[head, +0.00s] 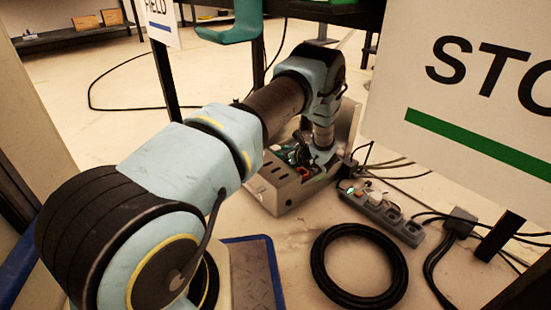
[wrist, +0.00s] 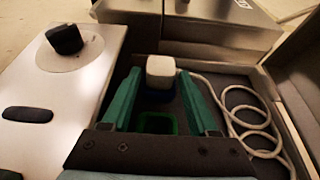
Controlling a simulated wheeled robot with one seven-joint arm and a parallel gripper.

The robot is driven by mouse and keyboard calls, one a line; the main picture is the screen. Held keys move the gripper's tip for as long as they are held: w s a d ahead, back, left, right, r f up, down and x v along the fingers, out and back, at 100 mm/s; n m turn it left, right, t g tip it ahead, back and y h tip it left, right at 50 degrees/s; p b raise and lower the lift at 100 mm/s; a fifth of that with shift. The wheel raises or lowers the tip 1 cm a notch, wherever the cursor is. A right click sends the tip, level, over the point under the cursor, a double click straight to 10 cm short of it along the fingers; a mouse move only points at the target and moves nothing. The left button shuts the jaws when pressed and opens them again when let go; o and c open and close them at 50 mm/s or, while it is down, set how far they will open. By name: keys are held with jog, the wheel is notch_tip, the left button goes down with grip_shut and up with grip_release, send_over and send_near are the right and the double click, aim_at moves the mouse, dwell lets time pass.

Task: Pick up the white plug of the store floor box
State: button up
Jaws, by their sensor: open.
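The white plug (wrist: 160,66) sits in the open floor box (wrist: 215,58), a small pale block above a dark blue part. A white cord (wrist: 252,112) lies in loops to its right inside the box. My gripper (wrist: 159,84) is open, with its green fingers to either side and the plug between and just beyond their tips. I cannot tell whether either finger touches it. In the head view the floor box (head: 275,198) stands on the floor with my gripper (head: 303,157) reaching down into it. The plug cannot be made out there.
A black knob (wrist: 65,39) stands on the pale panel left of the fingers. In the head view, a power strip (head: 384,212) and a black coil (head: 322,272) lie near the box.

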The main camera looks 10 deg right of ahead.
jog(key=shift+w+a+f, duration=0.2)
jog(key=shift+w, duration=0.25)
grip_shut()
